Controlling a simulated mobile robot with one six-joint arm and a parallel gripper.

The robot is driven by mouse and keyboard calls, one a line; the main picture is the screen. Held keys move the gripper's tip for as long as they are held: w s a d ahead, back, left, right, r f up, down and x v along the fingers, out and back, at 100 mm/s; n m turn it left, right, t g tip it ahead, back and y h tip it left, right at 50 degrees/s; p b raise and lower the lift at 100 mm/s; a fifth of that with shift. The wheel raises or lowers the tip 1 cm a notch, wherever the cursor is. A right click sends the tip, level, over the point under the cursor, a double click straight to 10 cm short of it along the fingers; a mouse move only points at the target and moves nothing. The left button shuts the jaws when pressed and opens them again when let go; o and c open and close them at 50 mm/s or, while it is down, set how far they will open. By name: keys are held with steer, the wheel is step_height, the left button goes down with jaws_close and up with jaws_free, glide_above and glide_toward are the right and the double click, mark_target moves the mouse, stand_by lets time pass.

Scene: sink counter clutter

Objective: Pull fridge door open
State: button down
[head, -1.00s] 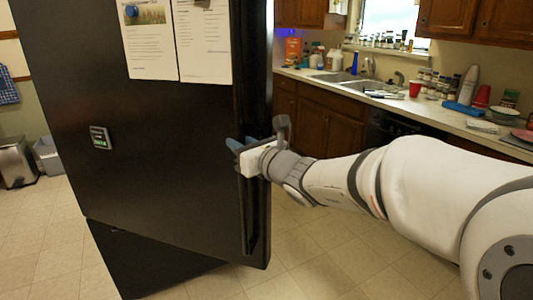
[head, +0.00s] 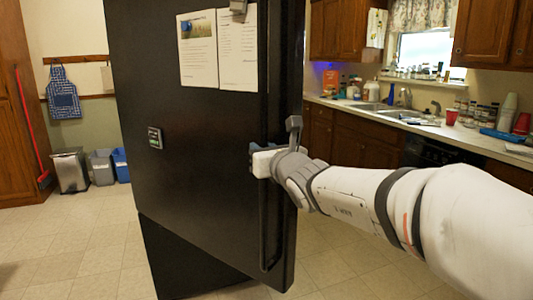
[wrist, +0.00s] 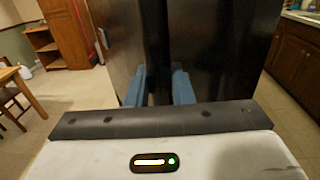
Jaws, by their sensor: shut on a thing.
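The black fridge door (head: 205,130) fills the middle of the head view and stands partly open, its lower edge swung out past the dark lower section (head: 185,262). Its long vertical black handle (head: 268,228) runs along the right edge. My gripper (head: 258,160) is shut on the handle at about mid-height, reaching in from the right. In the wrist view, the two blue fingers of my gripper (wrist: 158,88) lie either side of the dark handle (wrist: 157,45). The fridge's inside is hidden.
Papers (head: 218,48) hang on the door. Bins (head: 102,167) stand at the far left wall. The sink counter (head: 440,125) with clutter runs along the right. A wooden chair (wrist: 22,90) shows at left in the wrist view. The tiled floor (head: 70,240) at left is clear.

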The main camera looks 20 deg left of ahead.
steer(key=shift+r, duration=0.2)
steer(key=c, duration=1.3)
jaws_free()
steer(key=shift+f, duration=0.15)
steer(key=v, duration=0.7)
steer(key=shift+s+d, duration=0.25)
steer(key=shift+c, duration=0.5)
